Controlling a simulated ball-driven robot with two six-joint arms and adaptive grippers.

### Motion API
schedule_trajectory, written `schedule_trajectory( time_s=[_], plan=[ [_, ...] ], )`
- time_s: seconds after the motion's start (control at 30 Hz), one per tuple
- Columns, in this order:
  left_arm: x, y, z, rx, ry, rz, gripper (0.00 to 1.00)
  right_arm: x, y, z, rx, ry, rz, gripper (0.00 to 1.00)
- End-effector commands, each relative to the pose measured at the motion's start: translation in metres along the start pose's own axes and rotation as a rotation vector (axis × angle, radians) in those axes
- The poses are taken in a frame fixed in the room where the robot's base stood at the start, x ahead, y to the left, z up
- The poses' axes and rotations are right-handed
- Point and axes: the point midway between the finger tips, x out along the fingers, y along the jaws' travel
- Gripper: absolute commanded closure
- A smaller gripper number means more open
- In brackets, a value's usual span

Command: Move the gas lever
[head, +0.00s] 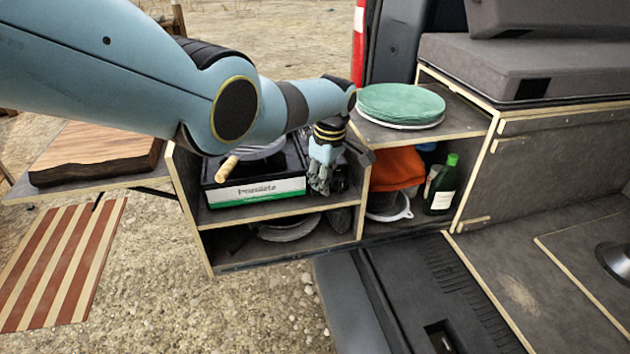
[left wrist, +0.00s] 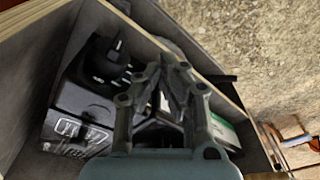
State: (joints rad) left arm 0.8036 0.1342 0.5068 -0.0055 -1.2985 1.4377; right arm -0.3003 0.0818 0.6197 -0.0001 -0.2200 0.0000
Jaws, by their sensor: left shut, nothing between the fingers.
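A camping stove (head: 255,190) with a white and green label sits in the upper compartment of the van's pull-out cabinet. My left gripper (head: 319,186) hangs fingers-down at the stove's right end, empty and shut. In the left wrist view the fingers (left wrist: 168,66) come together in front of the stove's dark body. A black part with a round knob-like piece (left wrist: 104,62) and a dark box with white lettering (left wrist: 78,128) show left of the fingers. I cannot clearly make out the gas lever; the fingers may cover it. My right gripper is not in view.
A pan with a wooden handle (head: 227,168) lies on the stove. The cabinet's wooden side wall (head: 187,205) and divider (head: 361,195) close in the compartment. Green plates (head: 400,104), an orange cloth bag (head: 397,168) and a green bottle (head: 441,187) are to the right.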

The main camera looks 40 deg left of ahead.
Motion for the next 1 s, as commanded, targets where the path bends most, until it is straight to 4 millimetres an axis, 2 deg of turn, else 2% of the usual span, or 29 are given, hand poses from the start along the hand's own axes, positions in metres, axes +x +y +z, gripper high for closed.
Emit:
schedule_trajectory(
  time_s=[0.03,0.13,0.4,0.57,0.73,1.0],
  plan=[
    [-0.008,0.000,0.007,0.001,-0.002,0.000,1.00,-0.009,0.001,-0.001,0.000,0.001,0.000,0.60],
    [-0.009,0.000,0.013,0.000,0.000,0.000,1.00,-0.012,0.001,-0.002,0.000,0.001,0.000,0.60],
    [-0.007,0.000,0.013,-0.001,0.001,0.001,1.00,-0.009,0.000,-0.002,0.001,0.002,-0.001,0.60],
    [-0.016,0.001,0.013,-0.001,0.001,0.003,1.00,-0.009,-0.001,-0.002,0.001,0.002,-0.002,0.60],
    [-0.039,0.000,0.013,-0.001,0.001,0.005,1.00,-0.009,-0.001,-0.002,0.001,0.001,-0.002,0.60],
    [-0.099,0.001,0.013,-0.001,0.001,0.004,1.00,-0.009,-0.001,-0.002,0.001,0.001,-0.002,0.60]
  ],
)
